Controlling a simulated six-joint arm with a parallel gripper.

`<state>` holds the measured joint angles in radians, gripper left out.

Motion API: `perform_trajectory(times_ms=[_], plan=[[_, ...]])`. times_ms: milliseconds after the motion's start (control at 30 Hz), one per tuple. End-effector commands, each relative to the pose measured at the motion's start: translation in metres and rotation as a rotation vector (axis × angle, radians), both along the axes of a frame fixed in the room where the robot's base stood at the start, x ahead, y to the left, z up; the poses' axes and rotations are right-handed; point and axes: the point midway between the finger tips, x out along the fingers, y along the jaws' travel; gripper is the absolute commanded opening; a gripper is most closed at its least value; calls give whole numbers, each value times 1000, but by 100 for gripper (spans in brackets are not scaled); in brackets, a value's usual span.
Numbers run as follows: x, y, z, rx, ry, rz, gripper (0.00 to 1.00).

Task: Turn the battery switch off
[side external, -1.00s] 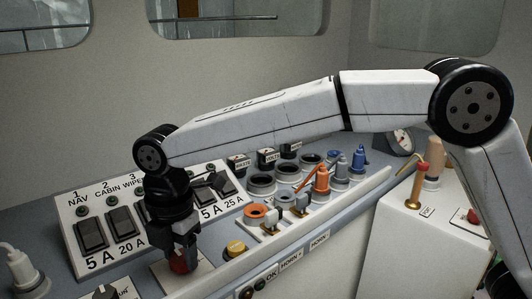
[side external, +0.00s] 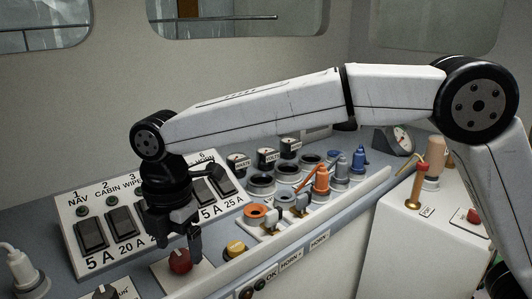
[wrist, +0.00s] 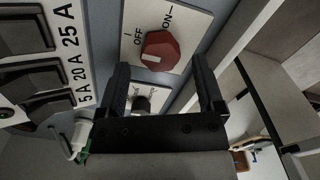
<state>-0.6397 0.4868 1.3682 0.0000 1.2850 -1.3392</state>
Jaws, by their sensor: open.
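The battery switch is a red knob (side external: 180,261) on a white plate at the front of the console, below my gripper in the side view. In the wrist view the red knob (wrist: 161,48) lies just beyond the fingertips, between their lines. The plate carries the words OFF and ON. A white mark on the knob sits on its left side in the wrist view, nearer OFF than ON. My gripper (side external: 184,239) is open and empty, a little above the knob and apart from it. The wrist view also shows the open fingers (wrist: 160,68).
A breaker panel (side external: 72,215) with several black rockers stands behind the gripper. To the right are a yellow button (side external: 236,248), orange plugs (side external: 321,178) and blue plugs (side external: 358,159). A white box (side external: 400,255) with a brass lever stands further right.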

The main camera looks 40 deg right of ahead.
Motion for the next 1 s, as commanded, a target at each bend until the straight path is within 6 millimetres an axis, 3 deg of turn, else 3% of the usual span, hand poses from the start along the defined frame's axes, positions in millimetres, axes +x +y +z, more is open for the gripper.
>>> perform_trajectory(times_ms=[433,1000], plan=[[0,0,53,1,-2,1,86],[-2,-2,60,-1,2,-17,86]])
